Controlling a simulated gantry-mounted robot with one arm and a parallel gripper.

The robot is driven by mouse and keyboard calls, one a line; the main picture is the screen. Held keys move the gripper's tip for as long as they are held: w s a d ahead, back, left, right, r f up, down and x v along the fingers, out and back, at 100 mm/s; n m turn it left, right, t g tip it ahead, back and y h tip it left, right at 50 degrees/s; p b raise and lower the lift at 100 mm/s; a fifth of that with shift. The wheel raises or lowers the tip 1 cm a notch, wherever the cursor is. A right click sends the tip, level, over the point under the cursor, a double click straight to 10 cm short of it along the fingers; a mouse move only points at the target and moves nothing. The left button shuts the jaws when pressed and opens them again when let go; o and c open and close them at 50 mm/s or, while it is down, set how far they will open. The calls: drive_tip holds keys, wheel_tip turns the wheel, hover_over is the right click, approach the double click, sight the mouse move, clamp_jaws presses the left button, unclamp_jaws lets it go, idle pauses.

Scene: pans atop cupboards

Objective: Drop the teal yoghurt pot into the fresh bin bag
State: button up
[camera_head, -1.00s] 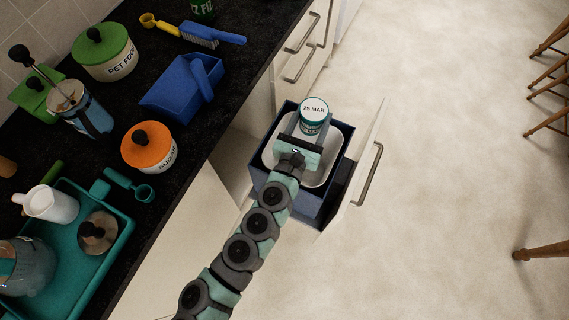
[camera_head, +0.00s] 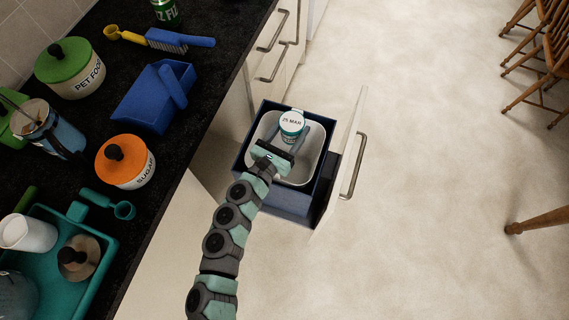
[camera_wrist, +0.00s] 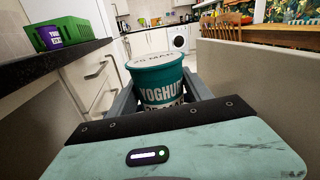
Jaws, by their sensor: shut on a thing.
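The teal yoghurt pot (camera_head: 291,131) has a white lid marked 25 MAR. My gripper (camera_head: 284,140) is shut on it, and the pot is upright between the fingers. In the wrist view the pot (camera_wrist: 157,80) shows the word YOGHURT, with a grey finger on either side. In the head view the pot is over the white-lined bin (camera_head: 310,163), which sits in a dark blue frame in the pulled-out cupboard drawer. The white lining may be the bin bag; I cannot tell its material. My gripper hides part of the bin's inside.
The drawer front (camera_head: 345,150) with its bar handle stands right of the bin. The dark worktop (camera_head: 190,150) on the left holds an orange sugar pot (camera_head: 125,162), a blue dustpan (camera_head: 150,98) and a teal tray (camera_head: 105,250). Floor to the right is clear up to wooden chairs (camera_head: 540,60).

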drive_tip(key=shift+f, duration=0.6)
drive_tip(key=o, duration=1.6)
drive_tip(key=shift+o, duration=0.2)
drive_tip(key=b+v, duration=0.1)
drive_tip(key=v, duration=0.9)
drive_tip(key=shift+s+a, duration=0.2)
drive_tip(key=shift+s, duration=0.15)
